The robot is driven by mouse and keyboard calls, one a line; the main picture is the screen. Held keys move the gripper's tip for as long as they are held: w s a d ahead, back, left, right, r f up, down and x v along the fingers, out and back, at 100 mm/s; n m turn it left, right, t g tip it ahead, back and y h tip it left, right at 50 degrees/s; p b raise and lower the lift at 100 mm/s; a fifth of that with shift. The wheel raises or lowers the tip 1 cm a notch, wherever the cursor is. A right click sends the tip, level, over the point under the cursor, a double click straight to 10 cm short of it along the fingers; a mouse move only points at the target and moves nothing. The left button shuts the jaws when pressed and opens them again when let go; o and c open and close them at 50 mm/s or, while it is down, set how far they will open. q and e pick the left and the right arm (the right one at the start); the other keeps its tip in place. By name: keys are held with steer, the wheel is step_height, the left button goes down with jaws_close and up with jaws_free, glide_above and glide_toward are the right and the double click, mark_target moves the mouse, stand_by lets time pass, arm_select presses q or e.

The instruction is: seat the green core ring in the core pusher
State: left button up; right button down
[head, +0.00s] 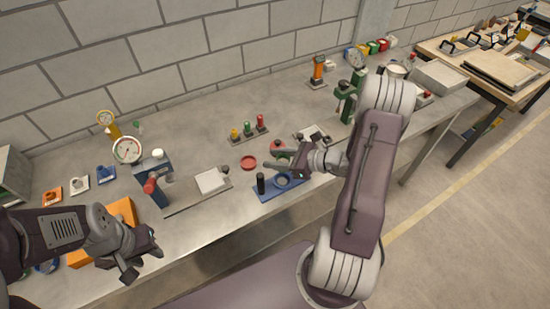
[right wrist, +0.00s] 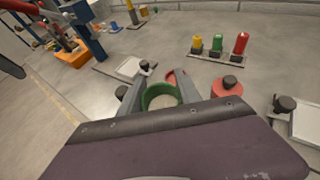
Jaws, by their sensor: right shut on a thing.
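The green core ring (right wrist: 160,97) is between the two fingers of my right gripper (right wrist: 158,92), which is shut on it. In the head view my right gripper (head: 271,163) is above the front half of the bench, and the ring is hard to make out there. Just below it is a blue base (head: 292,187) with an upright black post (head: 261,183) and a round opening. It may be the core pusher, but I cannot tell for sure. My left gripper (head: 142,258) is at the front left, fingers apart and empty.
A red ring (head: 249,162) lies left of my right gripper. A red disc with a black knob (right wrist: 227,87) is beside it. A rack of yellow, green and red pegs (head: 248,130) stands behind. A white pad (head: 212,180) is to the left, a green press (head: 345,103) behind right.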

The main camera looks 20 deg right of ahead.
mark_target(275, 177)
steer(key=shift+f+b, duration=3.8)
steer(key=shift+f, duration=0.45)
stand_by(1.4)
steer(key=c, duration=0.7)
jaws_free()
steer(key=shift+c, duration=0.2)
steer(key=shift+s, duration=0.1)
steer(key=v, duration=0.9)
steer(key=shift+r, duration=0.1)
